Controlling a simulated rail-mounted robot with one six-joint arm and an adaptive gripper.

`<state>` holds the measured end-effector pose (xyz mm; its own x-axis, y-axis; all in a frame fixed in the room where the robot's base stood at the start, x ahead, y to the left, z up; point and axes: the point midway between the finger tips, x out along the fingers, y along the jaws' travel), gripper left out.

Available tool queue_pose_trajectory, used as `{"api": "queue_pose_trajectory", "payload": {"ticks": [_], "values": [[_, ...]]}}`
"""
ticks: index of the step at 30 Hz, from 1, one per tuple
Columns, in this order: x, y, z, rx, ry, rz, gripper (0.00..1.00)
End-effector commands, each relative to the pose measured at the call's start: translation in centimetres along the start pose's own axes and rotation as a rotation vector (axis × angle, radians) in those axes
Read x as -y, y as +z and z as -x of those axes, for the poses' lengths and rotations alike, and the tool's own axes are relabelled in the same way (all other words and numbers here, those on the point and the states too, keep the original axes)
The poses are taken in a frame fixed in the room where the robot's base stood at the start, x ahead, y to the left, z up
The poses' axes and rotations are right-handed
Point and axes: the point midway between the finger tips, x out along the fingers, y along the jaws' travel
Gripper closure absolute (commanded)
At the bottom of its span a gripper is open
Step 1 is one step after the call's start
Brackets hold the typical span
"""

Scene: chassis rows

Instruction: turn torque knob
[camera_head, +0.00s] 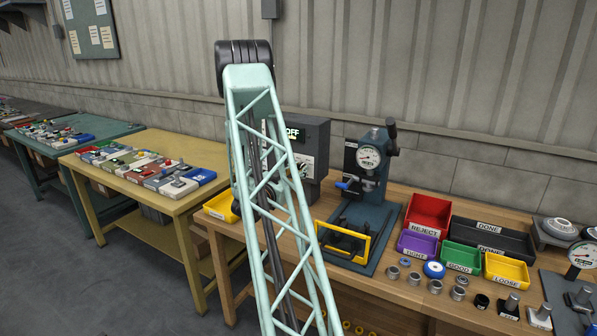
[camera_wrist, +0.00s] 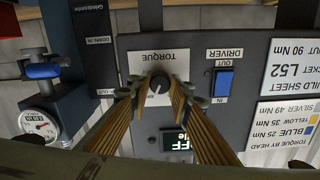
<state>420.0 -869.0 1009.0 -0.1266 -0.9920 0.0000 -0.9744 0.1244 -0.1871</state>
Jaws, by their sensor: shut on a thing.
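The torque knob (camera_wrist: 159,84) is a small dark knob on a grey control panel (camera_wrist: 195,115), under a white label reading TORQUE, which appears upside down in the wrist view. My gripper (camera_wrist: 159,89) has its two ribbed, tan fingers closed around the knob from both sides. The knob's setting cannot be read. A dark display (camera_wrist: 174,143) on the panel is partly covered by a finger; the letters FF show. In the head view the control box (camera_head: 313,150) stands at the back of the bench with OFF on its display.
A blue DRIVER IN/OUT switch (camera_wrist: 224,82) sits beside the knob. A build sheet (camera_wrist: 290,85) reads L52 and lists torque by head colour. A press with a gauge (camera_head: 369,158) stands right of the box. Labelled bins, including a red REJECT bin (camera_head: 428,215), fill the bench's right.

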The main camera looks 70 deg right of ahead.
Motion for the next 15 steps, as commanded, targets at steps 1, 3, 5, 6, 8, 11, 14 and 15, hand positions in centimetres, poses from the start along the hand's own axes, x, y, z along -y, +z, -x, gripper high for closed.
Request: {"api": "queue_pose_trajectory", "payload": {"ticks": [1,3,5,6,8,11,14,15], "values": [[0.0,-0.01,0.0,0.0,0.0,0.006,0.92],[0.0,-0.01,0.0,0.0,0.0,0.012,0.92],[0.0,-0.01,0.0,0.0,0.0,0.015,0.92],[0.0,-0.01,0.0,0.0,0.0,0.015,0.92],[0.0,-0.02,0.0,0.0,0.0,0.015,0.92],[0.0,-0.02,0.0,0.0,0.0,0.015,0.92],[0.0,-0.02,0.0,0.0,0.0,0.014,0.92],[0.0,-0.02,0.0,0.0,0.0,0.014,0.78]]}}
